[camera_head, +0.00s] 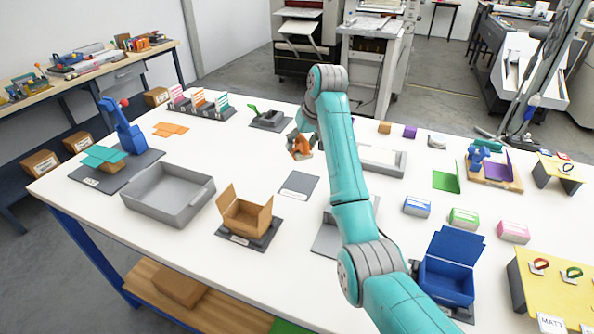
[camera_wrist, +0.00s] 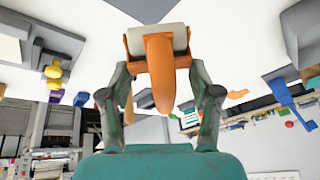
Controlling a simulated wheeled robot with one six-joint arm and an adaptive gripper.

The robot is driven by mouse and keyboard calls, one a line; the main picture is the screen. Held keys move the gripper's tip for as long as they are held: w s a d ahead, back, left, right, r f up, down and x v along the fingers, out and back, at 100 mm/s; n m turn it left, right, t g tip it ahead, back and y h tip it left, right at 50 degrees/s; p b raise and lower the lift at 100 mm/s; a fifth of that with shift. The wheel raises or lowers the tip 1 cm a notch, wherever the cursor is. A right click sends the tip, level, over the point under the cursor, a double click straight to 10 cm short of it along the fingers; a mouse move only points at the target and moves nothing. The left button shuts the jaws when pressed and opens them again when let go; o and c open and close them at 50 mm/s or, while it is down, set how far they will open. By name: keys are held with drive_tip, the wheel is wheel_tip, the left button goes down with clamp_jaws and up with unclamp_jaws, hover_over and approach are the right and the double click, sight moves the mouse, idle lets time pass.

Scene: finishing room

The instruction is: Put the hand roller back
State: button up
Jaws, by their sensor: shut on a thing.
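The hand roller (camera_wrist: 160,80) has an orange handle and frame and a pale roller. In the wrist view it is between the two fingers of my gripper (camera_wrist: 158,92), which is shut on it. In the head view the orange roller (camera_head: 301,151) is held above the white table, with my gripper (camera_head: 299,139) partly hidden behind my arm. A flat, empty grey mat (camera_head: 299,185) with a pale label strip lies on the table in front of the roller. I cannot tell the exact height of the roller.
A grey tray (camera_head: 143,195) and an open cardboard box (camera_head: 246,217) stand on the left. Card racks (camera_head: 199,109) and a dark stand with a green part (camera_head: 268,120) are behind. A blue box (camera_head: 447,275) and small cartons (camera_head: 464,218) are right of my arm.

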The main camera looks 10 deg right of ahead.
drive_tip(key=shift+w, duration=0.2)
drive_tip(key=shift+f, duration=0.35)
approach(298, 178)
drive_tip(key=x, duration=0.5)
drive_tip(key=shift+w+a+r, duration=0.15)
drive_tip(key=shift+w, duration=0.05)
drive_tip(key=shift+f, duration=0.25)
drive_tip(key=shift+f, duration=0.1)
drive_tip(key=shift+s+f, duration=0.1)
drive_tip(key=shift+f, duration=0.35)
drive_tip(key=c, duration=0.4)
drive_tip(key=o, duration=1.5)
drive_tip(key=shift+f, duration=0.1)
drive_tip(key=shift+r, duration=0.25)
